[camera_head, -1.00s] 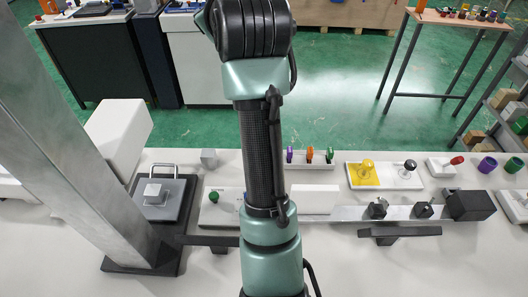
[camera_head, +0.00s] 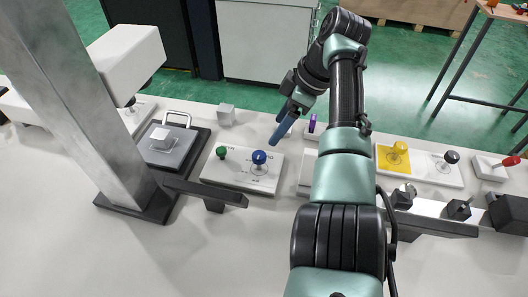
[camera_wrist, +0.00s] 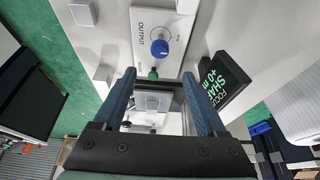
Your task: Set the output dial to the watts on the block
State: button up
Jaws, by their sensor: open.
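The output dial is a blue knob (camera_head: 259,158) on a white panel (camera_head: 225,174) in the head view. In the wrist view the blue knob (camera_wrist: 159,47) sits beside the word OUTPUT. A green knob (camera_head: 221,152) stands left of it on the same panel. A pale grey block (camera_head: 226,116) stands behind the panel, and another (camera_head: 160,136) lies on a dark plate with a handle. I cannot read any watts on either block. My gripper (camera_head: 282,133) is open and empty, above and behind the right part of the panel. Its blue fingers (camera_wrist: 159,75) frame the wrist view.
A grey metal column (camera_head: 75,100) rises at left. A dark bar (camera_head: 204,192) stands in front of the panel. A yellow knob (camera_head: 398,148), a black knob (camera_head: 451,157) and a red handle (camera_head: 511,161) are at right. A dark sign (camera_wrist: 221,84) shows in the wrist view.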

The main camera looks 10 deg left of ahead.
aim_at(259, 155)
jog(key=x, duration=1.1)
grip_shut()
